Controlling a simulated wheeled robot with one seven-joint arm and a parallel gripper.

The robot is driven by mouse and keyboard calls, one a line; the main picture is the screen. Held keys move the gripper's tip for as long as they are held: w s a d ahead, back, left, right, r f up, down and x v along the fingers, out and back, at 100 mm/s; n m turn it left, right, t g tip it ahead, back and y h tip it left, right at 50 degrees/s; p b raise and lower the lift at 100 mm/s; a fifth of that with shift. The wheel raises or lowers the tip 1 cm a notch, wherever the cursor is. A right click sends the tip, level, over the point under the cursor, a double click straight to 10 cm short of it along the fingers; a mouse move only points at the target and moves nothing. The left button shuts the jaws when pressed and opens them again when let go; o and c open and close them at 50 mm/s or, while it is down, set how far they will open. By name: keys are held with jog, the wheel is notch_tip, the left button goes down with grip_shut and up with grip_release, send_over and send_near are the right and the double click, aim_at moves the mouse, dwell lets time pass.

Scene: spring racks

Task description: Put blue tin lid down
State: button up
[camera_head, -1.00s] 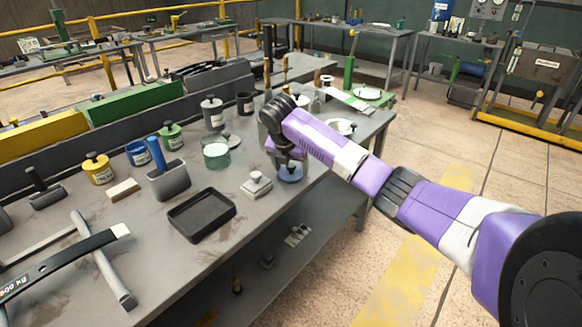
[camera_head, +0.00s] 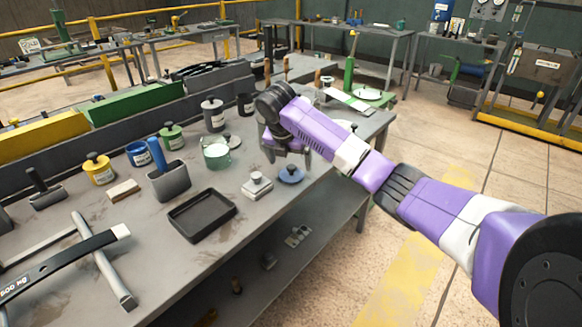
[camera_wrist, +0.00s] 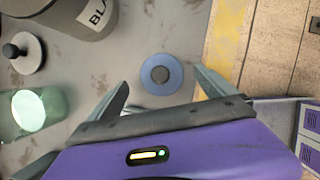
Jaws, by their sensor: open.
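The blue tin lid (camera_head: 291,174), a round disc with a dark knob, lies flat on the grey workbench near its right edge. In the wrist view the blue lid (camera_wrist: 161,74) lies beyond and between my fingertips, apart from both. My gripper (camera_head: 289,152) is just above the lid, open and empty; its two spread fingers also show in the wrist view (camera_wrist: 163,88). The blue tin (camera_head: 138,154) stands without a lid at the back left of the bench, beside the yellow tin (camera_head: 98,170) and the green tin (camera_head: 171,137).
A grey block with a knob (camera_head: 257,185) sits just left of the lid. A greenish glass jar (camera_head: 216,154), a grey tin (camera_head: 213,115) and a grey lid with a dark knob (camera_wrist: 23,52) stand farther back. A black tray (camera_head: 202,214) lies in front. The bench's edge is close on the right.

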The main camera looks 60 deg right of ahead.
jog(key=v, duration=0.8)
dwell(0.4)
